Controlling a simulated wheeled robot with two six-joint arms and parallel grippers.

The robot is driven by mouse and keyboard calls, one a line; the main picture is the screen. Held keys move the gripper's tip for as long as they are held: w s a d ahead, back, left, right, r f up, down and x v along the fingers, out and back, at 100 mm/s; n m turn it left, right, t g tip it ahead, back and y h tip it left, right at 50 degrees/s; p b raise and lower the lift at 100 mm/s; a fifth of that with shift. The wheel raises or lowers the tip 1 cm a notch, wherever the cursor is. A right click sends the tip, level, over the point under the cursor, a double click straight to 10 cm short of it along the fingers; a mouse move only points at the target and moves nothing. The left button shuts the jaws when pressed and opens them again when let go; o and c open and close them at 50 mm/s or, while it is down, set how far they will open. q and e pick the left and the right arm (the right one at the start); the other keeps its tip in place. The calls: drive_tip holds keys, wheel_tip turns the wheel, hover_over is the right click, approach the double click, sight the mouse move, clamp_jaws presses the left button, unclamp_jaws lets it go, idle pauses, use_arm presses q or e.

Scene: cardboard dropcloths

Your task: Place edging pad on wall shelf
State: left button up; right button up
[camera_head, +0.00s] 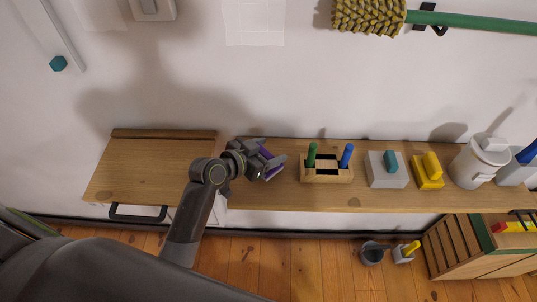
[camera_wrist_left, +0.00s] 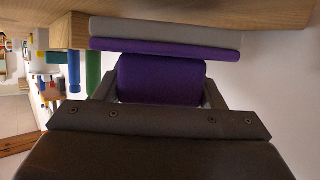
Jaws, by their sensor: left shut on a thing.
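The edging pad (camera_head: 266,153) is purple and shows as a small piece in the head view. In the left wrist view its purple handle block (camera_wrist_left: 160,80) joins a flat purple and grey plate (camera_wrist_left: 165,38). My left gripper (camera_head: 272,165) is shut on the handle, with a finger on each side. The wooden wall shelf (camera_head: 400,204) runs along the white wall, and the gripper is over its left part. In the wrist view the plate lies close along the shelf wood (camera_wrist_left: 200,12); I cannot tell whether they touch. My right gripper is not in view.
Right of the pad, a wooden holder (camera_head: 326,174) has a green and a blue handle. Beyond are a grey pad with teal handle (camera_head: 386,169), a yellow pad (camera_head: 428,172) and a white bucket (camera_head: 478,163). A bare wooden panel (camera_head: 150,165) is to the left.

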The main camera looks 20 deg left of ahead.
use_arm(q)
drive_tip(key=shift+f, duration=0.95)
drive_tip(key=shift+f, duration=0.15)
drive_tip(key=o, duration=1)
